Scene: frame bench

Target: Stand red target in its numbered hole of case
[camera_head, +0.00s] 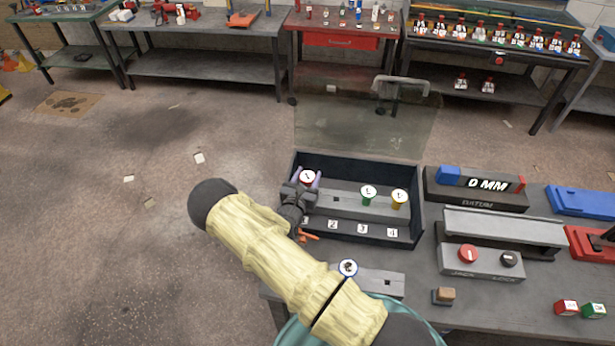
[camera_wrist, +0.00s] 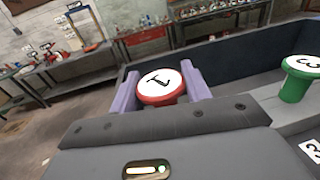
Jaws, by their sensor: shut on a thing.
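The red target (camera_head: 307,177), a white-topped disc with a red rim, is at the left end of the dark open case (camera_head: 415,237). My gripper (camera_head: 308,180) is shut on it. In the wrist view the two purple fingers (camera_wrist: 160,92) flank the red target (camera_wrist: 160,84), whose top is marked 1. Its stem and the hole under it are hidden, so I cannot tell whether it is in the hole. The green target (camera_head: 368,191) and yellow target (camera_head: 399,196) stand upright in the rail by labels 3 and 4. The hole by label 2 is empty.
The case's clear lid (camera_head: 350,125) stands open behind. A blue-rimmed target (camera_head: 348,267) stands on a grey block (camera_head: 375,281) in front, beside my arm.

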